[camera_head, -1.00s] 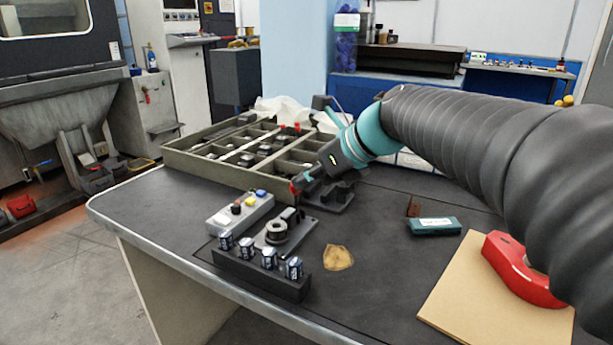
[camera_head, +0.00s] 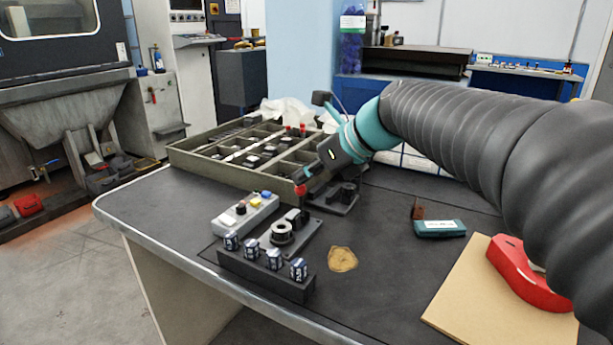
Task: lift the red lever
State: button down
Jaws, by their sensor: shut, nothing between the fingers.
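A small red knob (camera_head: 301,190), which looks like the end of the red lever, shows just below my gripper's tip. The lever's shaft and its mount are mostly hidden or too small to make out. A dark device on a flat plate (camera_head: 336,199) stands just to the right of the knob. My gripper (camera_head: 304,177) reaches down from the upper right, its tip right above the knob. It is shut with nothing between its fingers. I cannot tell whether it touches the knob.
A green divided tray (camera_head: 215,178) lies behind. In front are a grey button box (camera_head: 245,212), a plate with a dark ring (camera_head: 281,232) and a black block (camera_head: 262,275) with several cells. A teal box (camera_head: 440,228) and a red horseshoe-shaped object (camera_head: 520,272) on a tan board (camera_head: 470,300) are right.

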notch_tip(320, 180, up, 9)
jog(key=shift+a+r, duration=0.2)
dwell(0.5)
